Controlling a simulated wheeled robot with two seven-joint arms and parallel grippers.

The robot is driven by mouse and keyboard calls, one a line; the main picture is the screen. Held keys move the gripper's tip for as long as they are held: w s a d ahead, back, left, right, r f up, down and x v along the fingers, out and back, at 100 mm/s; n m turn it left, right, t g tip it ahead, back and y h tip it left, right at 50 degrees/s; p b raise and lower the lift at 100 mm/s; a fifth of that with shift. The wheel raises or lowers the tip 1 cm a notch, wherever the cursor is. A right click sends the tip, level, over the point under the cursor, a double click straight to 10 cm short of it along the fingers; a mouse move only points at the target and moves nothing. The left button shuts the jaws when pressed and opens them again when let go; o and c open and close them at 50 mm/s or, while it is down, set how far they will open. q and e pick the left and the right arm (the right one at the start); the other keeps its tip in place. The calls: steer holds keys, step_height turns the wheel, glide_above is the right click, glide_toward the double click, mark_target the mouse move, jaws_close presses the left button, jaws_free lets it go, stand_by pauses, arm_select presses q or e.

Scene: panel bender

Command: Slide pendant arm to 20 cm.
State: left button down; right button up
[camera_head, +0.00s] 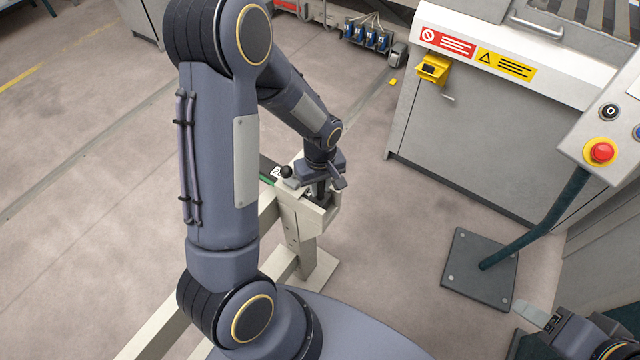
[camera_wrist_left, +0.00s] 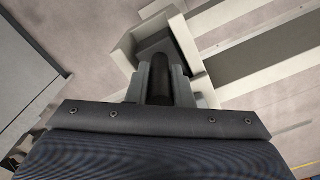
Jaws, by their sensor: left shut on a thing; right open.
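My left gripper (camera_head: 322,190) reaches down onto a beige sliding block (camera_head: 300,212) on a beige rail frame. In the left wrist view, its two fingers (camera_wrist_left: 172,85) are closed on a dark upright handle (camera_wrist_left: 178,80), with the beige block (camera_wrist_left: 150,22) just beyond. A black ball knob (camera_head: 287,171) stands beside the block. A dark scale strip (camera_head: 267,166) with a green edge and a small white label lies behind it; its reading is too small to tell. My right gripper (camera_head: 535,314) is at the lower right, partly in view, open and away from the block.
A grey machine cabinet (camera_head: 465,130) with warning labels and a yellow box (camera_head: 433,68) stands at the back right. A control panel with a red button (camera_head: 600,151) is on a post with a dark base plate (camera_head: 480,269). The floor between is clear.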

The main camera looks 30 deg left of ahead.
arm_select(q)
steer(key=shift+d, duration=0.1)
steer(key=shift+d, duration=0.35)
steer(key=s+d+b, duration=0.1)
steer(key=d+b, duration=0.1)
steer(key=d, duration=1.7)
steer(key=shift+s+b, duration=0.25)
steer(key=shift+b, duration=0.15)
steer(key=c, duration=1.3)
jaws_free()
steer(key=shift+a, duration=0.1)
